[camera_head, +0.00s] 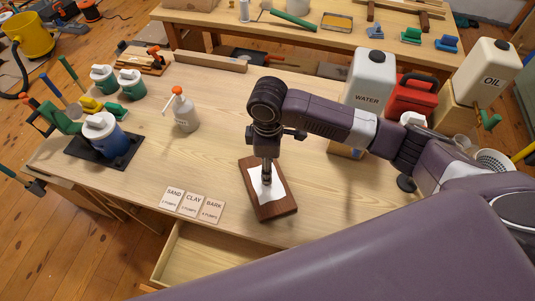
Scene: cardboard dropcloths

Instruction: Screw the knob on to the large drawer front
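A brown wooden board (284,207) with a white patch on it lies near the table's front edge; it may be the drawer front, but I cannot tell. My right gripper (266,178) comes in from the right and points straight down over the board's white patch. Its fingertips are close to the patch, and I cannot tell whether they touch it. They are too small to show whether they are open or shut. I see no clear knob; one may be hidden at the fingertips. An open drawer (190,254) shows below the table's front edge. My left gripper is not in view.
Cards marked sand, clay and bark (192,204) lie left of the board. A spray bottle (181,110), blue-and-white jug (107,136) and green-and-white containers (131,84) stand farther left. The water container (368,78) and red can (408,97) stand behind my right arm. The table centre is clear.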

